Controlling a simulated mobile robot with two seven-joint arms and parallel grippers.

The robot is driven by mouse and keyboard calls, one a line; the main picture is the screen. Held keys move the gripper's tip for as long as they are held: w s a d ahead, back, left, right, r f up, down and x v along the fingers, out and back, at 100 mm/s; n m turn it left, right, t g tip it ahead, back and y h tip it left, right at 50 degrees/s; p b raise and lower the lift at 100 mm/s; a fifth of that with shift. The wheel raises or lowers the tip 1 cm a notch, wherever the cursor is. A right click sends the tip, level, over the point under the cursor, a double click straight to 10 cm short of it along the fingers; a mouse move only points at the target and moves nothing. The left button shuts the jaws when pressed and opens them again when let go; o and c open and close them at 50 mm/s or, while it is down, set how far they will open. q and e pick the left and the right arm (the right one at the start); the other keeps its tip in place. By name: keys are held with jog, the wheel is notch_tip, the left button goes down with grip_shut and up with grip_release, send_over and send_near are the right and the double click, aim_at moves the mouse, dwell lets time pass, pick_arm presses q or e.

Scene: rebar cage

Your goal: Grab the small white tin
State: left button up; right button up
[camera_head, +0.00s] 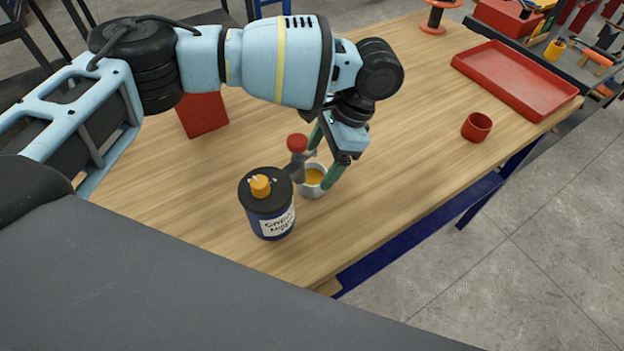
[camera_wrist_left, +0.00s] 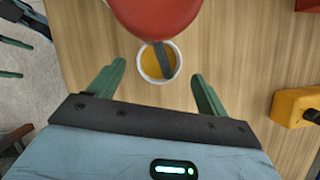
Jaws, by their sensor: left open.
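The small white tin (camera_head: 312,192) stands on the wooden table with something orange-yellow inside. It also shows in the left wrist view (camera_wrist_left: 152,73), ahead between the fingers. My left gripper (camera_head: 320,166) is open and points down at the tin, with one green finger on its near right side in the head view. In the left wrist view the open fingers (camera_wrist_left: 158,72) have a wide gap. A red-topped tool (camera_head: 297,143) with a grey stem rises beside or from the tin; I cannot tell which. Its red top (camera_wrist_left: 163,15) partly covers the view. My right gripper is not in view.
A blue labelled can (camera_head: 270,225) with a dark lid stands close left of the tin. A red box (camera_head: 202,115) is farther left. A red cup (camera_head: 476,127) and red tray (camera_head: 515,80) are at the right. An orange-yellow object (camera_wrist_left: 295,105) shows in the wrist view.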

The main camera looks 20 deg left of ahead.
aim_at(315, 170)
pick_arm(q)
jog(key=shift+x, duration=1.75)
jog(key=shift+s, duration=0.1)
jog(key=c, duration=0.9)
jog(key=shift+c, duration=1.2)
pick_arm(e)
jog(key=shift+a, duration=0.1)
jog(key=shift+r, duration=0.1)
